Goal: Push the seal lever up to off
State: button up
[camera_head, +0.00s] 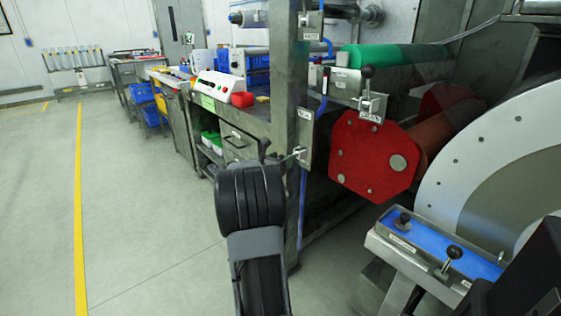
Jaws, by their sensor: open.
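My arm reaches up from the bottom middle, and my gripper (277,157) is at its far end, beside the grey steel post. The wrist hides most of the gripper. It is open, and I see nothing held in it. A small lever (299,153) on a labelled plate on the post is just right of the gripper; I cannot tell whether they touch. A black-knobbed lever (367,80) stands upright on a bracket further right, above the red end plate. The labels are too small to read surely, so I cannot tell which lever is the seal lever.
The post (292,70) stands close to my gripper. A red end plate (372,155), a green roll (395,55) and a large pale drum (480,140) are to the right. A blue-topped console (430,245) is at lower right. Open floor (150,220) lies left.

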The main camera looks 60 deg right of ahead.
grip_shut()
dwell(0.6)
